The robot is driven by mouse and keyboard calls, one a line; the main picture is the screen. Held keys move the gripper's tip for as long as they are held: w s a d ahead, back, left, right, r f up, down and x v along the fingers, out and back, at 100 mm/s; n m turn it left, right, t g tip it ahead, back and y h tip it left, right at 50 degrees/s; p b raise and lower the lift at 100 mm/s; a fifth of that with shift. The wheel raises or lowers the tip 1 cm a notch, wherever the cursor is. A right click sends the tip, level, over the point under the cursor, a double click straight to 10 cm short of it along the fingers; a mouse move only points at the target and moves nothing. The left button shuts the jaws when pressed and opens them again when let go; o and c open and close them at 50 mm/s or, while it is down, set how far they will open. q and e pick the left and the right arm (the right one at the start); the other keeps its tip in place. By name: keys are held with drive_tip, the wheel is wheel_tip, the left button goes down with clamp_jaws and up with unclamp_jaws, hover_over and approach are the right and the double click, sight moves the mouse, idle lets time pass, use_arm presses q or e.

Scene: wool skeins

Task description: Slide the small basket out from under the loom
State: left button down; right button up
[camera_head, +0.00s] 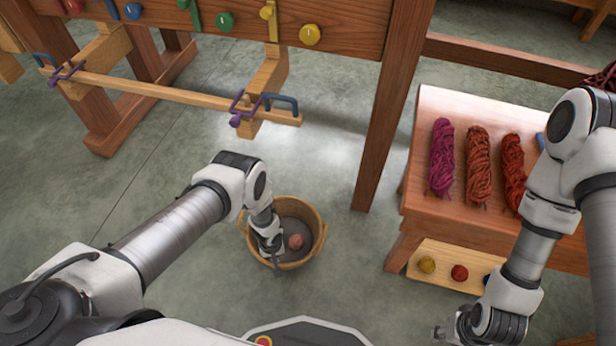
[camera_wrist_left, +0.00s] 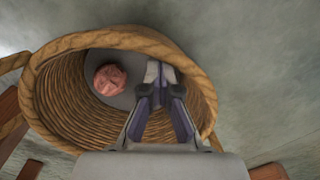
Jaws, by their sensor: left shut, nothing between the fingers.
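The small round wicker basket (camera_head: 315,243) stands upright on the floor, nearer to me than the loom's right leg (camera_head: 385,110). A pinkish ball of wool (camera_head: 295,241) lies inside it. The wrist view looks down into the basket (camera_wrist_left: 60,100), with the ball (camera_wrist_left: 110,79) on its grey bottom. My left gripper (camera_head: 276,268) is over the basket's near part. In the wrist view its fingers (camera_wrist_left: 158,75) are together and empty, pointing into the basket; I cannot tell whether they touch it. My right gripper (camera_head: 442,333) is low at the right, its finger gap unclear.
A wooden bench (camera_head: 425,150) with magenta and rust skeins stands right of the basket. A low tray (camera_head: 415,268) with small wool balls is below it. The loom's lower bar (camera_head: 180,97) with purple and blue clamps runs behind left. Floor around the basket is clear.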

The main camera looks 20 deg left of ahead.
use_arm(q)
drive_tip(key=s+p, duration=0.2)
drive_tip(key=shift+s+f+p, duration=0.15)
drive_tip(key=shift+f+p, duration=0.05)
drive_tip(key=shift+p, duration=0.15)
drive_tip(key=shift+w+r+b, duration=0.1)
drive_tip(key=shift+w+b, duration=0.3)
drive_tip(key=shift+b, duration=0.05)
wheel_tip(320, 180, up, 10)
drive_tip(key=p, duration=1)
drive_tip(key=shift+r, duration=0.1)
